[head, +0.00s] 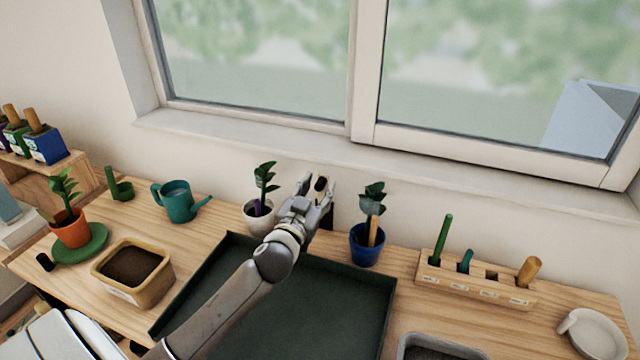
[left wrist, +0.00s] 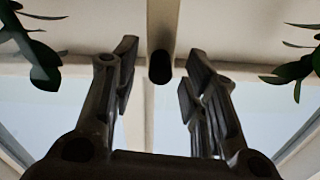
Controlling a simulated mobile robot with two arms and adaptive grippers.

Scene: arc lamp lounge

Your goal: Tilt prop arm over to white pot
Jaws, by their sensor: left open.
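The white pot (head: 258,219) stands by the wall at the back of the bench, holding a leafy plant and a purple stake. My left gripper (head: 319,186) is just right of it, between it and the blue pot (head: 366,247). Its two fingers are apart. A dark-ended rod (left wrist: 160,66), which looks like the prop arm, shows between the fingertips in the left wrist view, with a gap on each side. In the head view its tip also shows between the fingers. The rod's lower part is mostly hidden behind my gripper. My right gripper is out of view.
A dark green tray (head: 330,308) lies under my left arm. A teal watering can (head: 176,205), tan soil planter (head: 133,270) and orange pot (head: 71,230) stand left. A wooden tool rack (head: 474,284) and white dish (head: 596,336) are right. The window is behind.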

